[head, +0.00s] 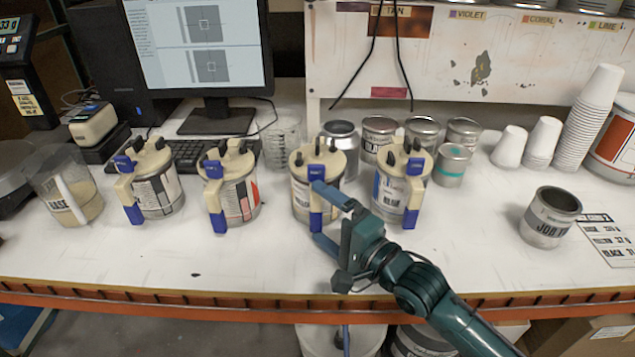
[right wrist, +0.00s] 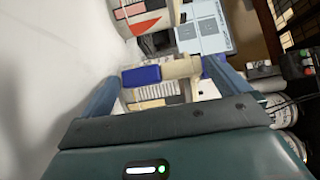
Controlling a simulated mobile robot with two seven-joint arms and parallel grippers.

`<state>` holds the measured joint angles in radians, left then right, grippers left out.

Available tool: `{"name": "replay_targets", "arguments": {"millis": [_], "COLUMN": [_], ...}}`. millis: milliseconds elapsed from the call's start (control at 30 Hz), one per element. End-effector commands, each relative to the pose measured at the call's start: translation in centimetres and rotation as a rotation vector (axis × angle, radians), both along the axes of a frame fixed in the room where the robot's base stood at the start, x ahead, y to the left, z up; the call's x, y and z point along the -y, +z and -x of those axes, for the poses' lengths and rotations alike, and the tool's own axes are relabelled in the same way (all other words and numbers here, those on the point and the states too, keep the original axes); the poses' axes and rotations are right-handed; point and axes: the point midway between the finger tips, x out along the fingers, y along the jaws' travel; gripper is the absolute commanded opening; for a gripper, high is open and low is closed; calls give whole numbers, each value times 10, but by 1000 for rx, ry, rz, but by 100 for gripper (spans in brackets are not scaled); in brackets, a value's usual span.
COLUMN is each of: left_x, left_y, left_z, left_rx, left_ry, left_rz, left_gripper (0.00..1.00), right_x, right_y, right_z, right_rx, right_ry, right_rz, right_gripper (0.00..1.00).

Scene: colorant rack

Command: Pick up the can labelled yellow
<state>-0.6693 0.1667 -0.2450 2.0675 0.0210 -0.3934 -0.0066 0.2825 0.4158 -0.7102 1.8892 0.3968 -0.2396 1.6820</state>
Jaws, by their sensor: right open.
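The can labelled yellow (head: 301,200) is the third from the left of the cans with cream lids and blue-tipped handles. It stands upright on the white bench, its label partly hidden by its handle and my gripper. My right gripper (head: 320,214) is open at the front of this can, with its fingers near the handle. In the right wrist view, a cream and blue handle (right wrist: 162,70) shows between the two open fingers (right wrist: 163,90); I cannot tell whether they touch it. My left gripper is not in view.
A can labelled blue (head: 388,198) stands close on the right. A red-labelled can (head: 240,198) and a black-and-grey-labelled can (head: 160,193) stand left. An open tin (head: 548,220) stands right, with clear bench between.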

Motion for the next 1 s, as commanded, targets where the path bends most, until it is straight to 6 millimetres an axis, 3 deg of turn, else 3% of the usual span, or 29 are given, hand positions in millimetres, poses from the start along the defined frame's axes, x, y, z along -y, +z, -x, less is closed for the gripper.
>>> {"name": "replay_targets", "arguments": {"millis": [133,900,1000], "left_x": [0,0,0], "left_y": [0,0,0], "left_z": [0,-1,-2], "left_rx": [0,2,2], "left_ry": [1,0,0], "left_rz": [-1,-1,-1], "left_gripper": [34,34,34], "right_x": [0,1,1], "right_y": [0,0,5], "right_z": [0,0,0], "right_rx": [0,0,14], "right_ry": [0,-1,0], "right_rz": [0,0,-5], "right_gripper": [99,36,31]}}
